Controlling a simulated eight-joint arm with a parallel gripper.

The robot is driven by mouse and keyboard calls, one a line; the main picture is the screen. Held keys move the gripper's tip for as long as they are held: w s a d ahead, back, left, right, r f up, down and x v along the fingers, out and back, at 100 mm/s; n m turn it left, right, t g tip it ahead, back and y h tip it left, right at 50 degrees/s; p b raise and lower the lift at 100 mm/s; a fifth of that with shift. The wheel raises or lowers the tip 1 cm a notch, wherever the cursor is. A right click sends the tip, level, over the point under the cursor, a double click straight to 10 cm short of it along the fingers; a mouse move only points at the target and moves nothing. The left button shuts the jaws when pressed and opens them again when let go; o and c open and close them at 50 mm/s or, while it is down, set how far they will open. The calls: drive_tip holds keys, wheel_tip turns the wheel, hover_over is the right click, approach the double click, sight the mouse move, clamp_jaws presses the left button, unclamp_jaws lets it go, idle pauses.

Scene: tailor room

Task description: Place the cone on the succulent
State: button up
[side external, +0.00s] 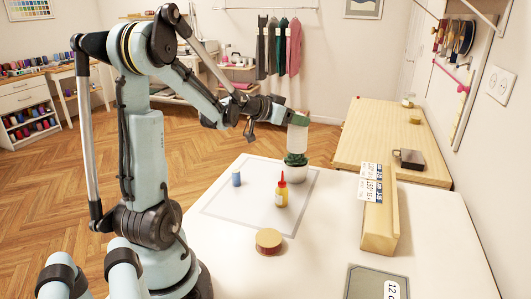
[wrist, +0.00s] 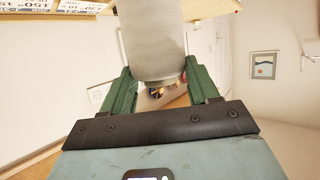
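The cone (side external: 298,137), a pale whitish thread cone, stands about upright directly above the succulent in the side view. The succulent (side external: 295,159) is dark green, in a round white pot (side external: 293,173) on the table. The cone's lower end meets the plant's top in the picture; I cannot tell whether they touch. My gripper (side external: 298,117) is at the cone's upper end. In the wrist view the cone (wrist: 153,40) sits between the green fingers of my gripper (wrist: 163,85), which appear closed on its sides. The wrist view does not show the succulent.
A yellow bottle with a red tip (side external: 281,192) stands close in front of the pot. A wooden block (side external: 380,225) stands at right. The white table (side external: 330,250) is clear between them.

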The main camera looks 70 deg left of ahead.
drive_tip(key=o, duration=0.4)
drive_tip(key=shift+r, duration=0.2)
drive_tip(key=v, duration=1.2)
drive_tip(key=d+f+g, duration=0.3)
drive_tip(key=d+f, duration=0.1)
drive_tip(key=d, duration=0.9)
drive_tip(key=s+d+f+m+g+h, duration=0.1)
drive_tip(key=d+f+g, duration=0.2)
drive_tip(key=d, duration=1)
wheel_tip(320, 180, down, 2)
drive_tip(key=shift+s+d+f+m+h, duration=0.2)
drive_tip(key=shift+d+f+m+h, duration=0.05)
drive_tip(key=shift+m+h, duration=0.05)
